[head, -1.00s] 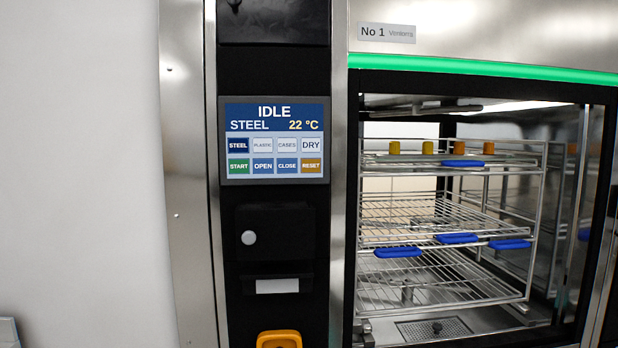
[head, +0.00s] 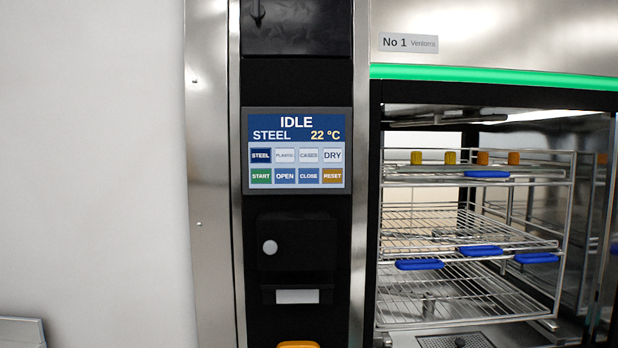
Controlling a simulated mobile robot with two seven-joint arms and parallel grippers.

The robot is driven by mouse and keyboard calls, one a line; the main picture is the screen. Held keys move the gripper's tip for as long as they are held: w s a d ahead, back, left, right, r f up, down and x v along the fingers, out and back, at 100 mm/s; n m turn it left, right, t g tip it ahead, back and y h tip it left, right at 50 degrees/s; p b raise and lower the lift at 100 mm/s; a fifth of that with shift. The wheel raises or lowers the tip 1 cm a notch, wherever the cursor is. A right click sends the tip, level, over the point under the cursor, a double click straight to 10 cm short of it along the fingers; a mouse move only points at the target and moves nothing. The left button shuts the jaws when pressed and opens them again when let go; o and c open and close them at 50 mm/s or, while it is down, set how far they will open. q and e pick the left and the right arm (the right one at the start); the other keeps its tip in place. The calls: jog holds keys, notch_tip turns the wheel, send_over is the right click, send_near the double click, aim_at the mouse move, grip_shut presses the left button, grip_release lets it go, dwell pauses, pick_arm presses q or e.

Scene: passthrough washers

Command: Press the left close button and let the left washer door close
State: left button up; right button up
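The washer's control screen (head: 297,150) is on the black panel left of the chamber. It reads IDLE, STEEL, 22 °C. The blue CLOSE button (head: 308,176) is in its lower row, between OPEN (head: 285,176) and RESET (head: 333,176). The washer labelled No 1 (head: 408,43) stands open at the right. Its chamber shows a wire rack (head: 470,222) with blue handles and several yellow caps along the top level. No door panel covers the opening. Neither of my grippers is in view.
A green light strip (head: 490,78) runs above the opening. A plain white wall (head: 90,150) fills the left. A grey object (head: 20,332) shows at the lower left corner. An orange part (head: 298,344) is cut off at the bottom edge.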

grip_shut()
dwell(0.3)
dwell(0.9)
